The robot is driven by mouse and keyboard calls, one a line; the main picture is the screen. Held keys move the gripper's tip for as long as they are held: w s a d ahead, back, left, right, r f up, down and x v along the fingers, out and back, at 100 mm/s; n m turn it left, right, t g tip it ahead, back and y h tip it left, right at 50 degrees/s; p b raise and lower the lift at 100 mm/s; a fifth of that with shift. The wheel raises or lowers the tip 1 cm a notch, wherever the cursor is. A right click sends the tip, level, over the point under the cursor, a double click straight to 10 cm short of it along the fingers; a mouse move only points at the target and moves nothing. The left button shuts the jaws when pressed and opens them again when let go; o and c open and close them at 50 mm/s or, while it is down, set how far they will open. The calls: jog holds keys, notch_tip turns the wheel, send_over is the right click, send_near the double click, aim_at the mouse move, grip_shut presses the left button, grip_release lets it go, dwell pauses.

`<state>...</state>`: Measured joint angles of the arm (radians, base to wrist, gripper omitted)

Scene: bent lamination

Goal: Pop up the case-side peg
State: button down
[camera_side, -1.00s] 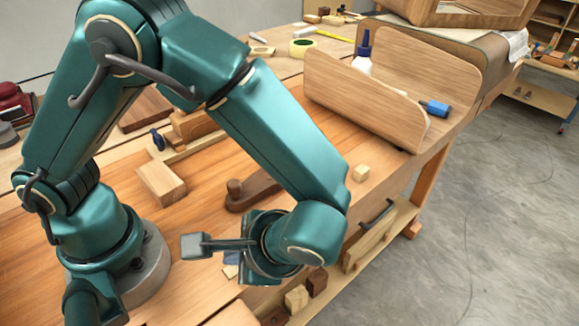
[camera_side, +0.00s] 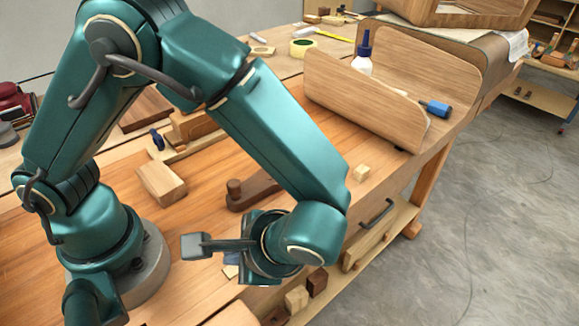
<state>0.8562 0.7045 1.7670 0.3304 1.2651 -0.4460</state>
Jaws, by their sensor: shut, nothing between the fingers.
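My gripper (camera_side: 196,246) is low over the front of the wooden bench (camera_side: 215,200), pointing left in the picture. Its fingers are together and hold nothing. I cannot make out which thing is the case-side peg; it may be hidden behind my arm or too small to tell. A wooden case (camera_side: 455,10) stands at the top right, only partly in frame.
A bent wood piece (camera_side: 365,92) with upright sides holds a glue bottle (camera_side: 362,62) and a blue-handled tool (camera_side: 435,108). A dark wooden tool (camera_side: 262,187) and a wood block (camera_side: 162,182) lie near my arm. A drawer handle (camera_side: 378,212) is below the bench edge.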

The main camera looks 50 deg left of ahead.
jog(key=shift+f, duration=0.15)
jog(key=shift+f, duration=0.25)
jog(key=shift+f, duration=0.45)
dwell(0.9)
jog(key=shift+r, duration=3.4)
